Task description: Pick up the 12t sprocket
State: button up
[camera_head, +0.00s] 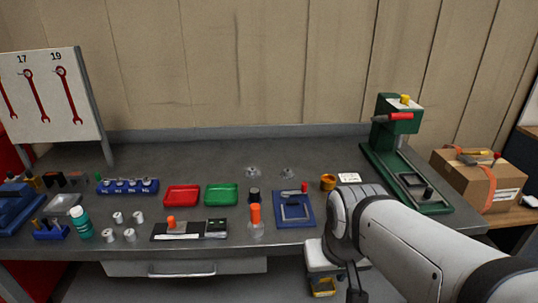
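Two small grey metallic parts lie toward the back middle of the bench, a left one (251,172) and a right one (288,173). They look like sprockets, but they are too small to tell which is the 12t. My arm comes in from the lower right and bends down at the bench's front edge. My gripper (356,293) seems to be the dark part at the bottom of the picture, well apart from both metallic parts. Its fingers are too unclear to judge.
A red tray (182,196) and a green tray (221,195) sit left of centre. A black-capped bottle (254,196), an orange-topped bottle (256,222) and a blue frame (293,211) stand nearer the front. A green press (405,160) stands right. The bench's back strip is clear.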

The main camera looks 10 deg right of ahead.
aim_at(287, 174)
jog(key=i, duration=0.9)
